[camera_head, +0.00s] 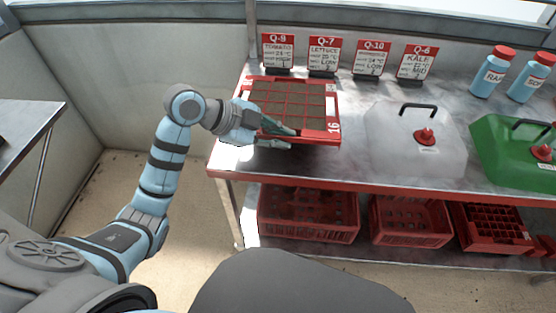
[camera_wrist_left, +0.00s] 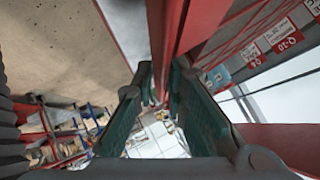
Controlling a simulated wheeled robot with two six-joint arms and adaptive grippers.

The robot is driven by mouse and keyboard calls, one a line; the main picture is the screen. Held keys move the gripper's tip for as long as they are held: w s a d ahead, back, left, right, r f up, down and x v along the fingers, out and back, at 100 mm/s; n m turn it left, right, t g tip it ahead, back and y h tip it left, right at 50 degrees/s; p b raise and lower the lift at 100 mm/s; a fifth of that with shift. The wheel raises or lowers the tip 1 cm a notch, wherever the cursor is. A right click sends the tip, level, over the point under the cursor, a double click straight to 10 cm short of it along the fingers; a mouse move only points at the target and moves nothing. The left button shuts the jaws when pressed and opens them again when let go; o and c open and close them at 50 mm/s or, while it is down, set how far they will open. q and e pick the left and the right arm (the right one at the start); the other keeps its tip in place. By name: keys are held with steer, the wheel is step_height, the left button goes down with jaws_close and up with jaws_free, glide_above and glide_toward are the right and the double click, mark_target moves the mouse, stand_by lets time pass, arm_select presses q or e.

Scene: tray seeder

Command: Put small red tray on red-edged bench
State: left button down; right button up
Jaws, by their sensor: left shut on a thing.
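The small red tray (camera_head: 335,108) has a grid of cells filled with brown soil and the number 16 on its right side. It is over the left end of the red-edged bench (camera_head: 350,168), roughly level. I cannot tell whether its underside touches the metal top. My left gripper (camera_head: 284,136) is shut on the tray's near wall, close to the front edge of the bench. In the left wrist view the red wall (camera_wrist_left: 172,40) runs between the fingers of the left gripper (camera_wrist_left: 160,88). My right gripper is not in view.
Sign cards (camera_head: 323,55) stand along the back of the bench. Right of the tray are a clear lidded cover (camera_head: 390,145), a green one (camera_head: 500,160) and two bottles (camera_head: 491,72). Red crates (camera_head: 308,218) sit on the shelf below.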

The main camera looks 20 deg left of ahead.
arm_select(q)
step_height(320, 180, down, 3)
steer(key=shift+r, duration=0.2)
step_height(320, 180, down, 4)
steer(key=shift+b, duration=0.85)
steer(key=c, duration=1.7)
jaws_free()
steer(key=shift+o, duration=0.2)
steer(key=shift+r, duration=0.1)
